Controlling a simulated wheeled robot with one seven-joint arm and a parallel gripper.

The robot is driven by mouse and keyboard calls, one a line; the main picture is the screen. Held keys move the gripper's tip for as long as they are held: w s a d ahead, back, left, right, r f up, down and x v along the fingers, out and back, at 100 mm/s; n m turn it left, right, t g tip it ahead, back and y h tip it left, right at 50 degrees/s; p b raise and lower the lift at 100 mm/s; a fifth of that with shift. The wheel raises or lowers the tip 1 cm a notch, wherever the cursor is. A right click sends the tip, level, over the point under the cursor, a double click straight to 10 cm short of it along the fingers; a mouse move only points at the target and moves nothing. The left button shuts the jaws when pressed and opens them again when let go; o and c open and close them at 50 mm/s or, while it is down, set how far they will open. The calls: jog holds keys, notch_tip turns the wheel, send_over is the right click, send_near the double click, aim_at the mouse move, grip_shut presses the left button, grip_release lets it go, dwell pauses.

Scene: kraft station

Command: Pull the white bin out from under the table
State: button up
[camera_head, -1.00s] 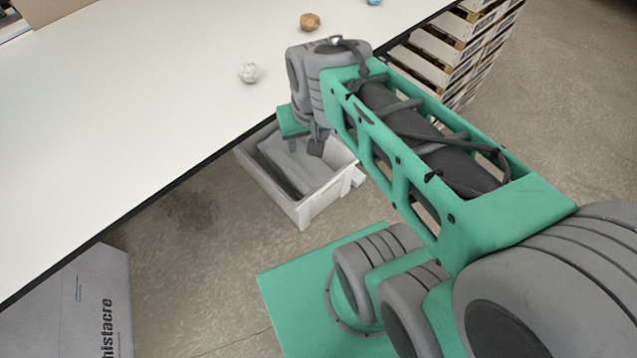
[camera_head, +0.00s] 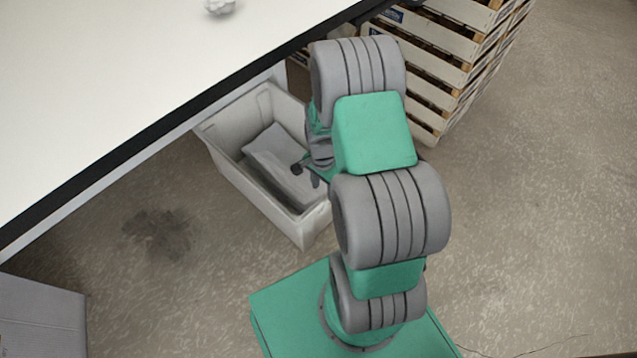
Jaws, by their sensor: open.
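The white bin (camera_head: 231,170) stands on the floor at the table's edge, with its far end under the table (camera_head: 130,80). Its near part shows outside the edge, and a pale grey item (camera_head: 275,155) lies inside it. My gripper (camera_head: 305,176) is over the bin's right part, low near its inside and right wall. The gripper is small and partly hidden by my arm. Its jaws look apart, with nothing seen between them. I cannot tell whether it touches the bin wall.
Stacked pallets or crates (camera_head: 455,60) stand right of the table. A grey box (camera_head: 40,315) is at the lower left. A crumpled white ball (camera_head: 219,6) lies on the tabletop. The floor (camera_head: 530,200) to the right is clear, and a dark stain (camera_head: 160,232) marks the floor left of the bin.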

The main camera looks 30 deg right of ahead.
aim_at(325, 196)
jog(key=shift+r, duration=0.1)
jog(key=shift+s+d, duration=0.1)
jog(key=shift+d, duration=0.05)
jog(key=shift+f, duration=0.2)
notch_tip(325, 196, down, 7)
jog(key=b, duration=0.3)
jog(key=shift+s+d+f, duration=0.1)
jog(key=shift+s+f, duration=0.05)
jog(key=shift+f, duration=0.05)
grip_shut()
dwell(1.2)
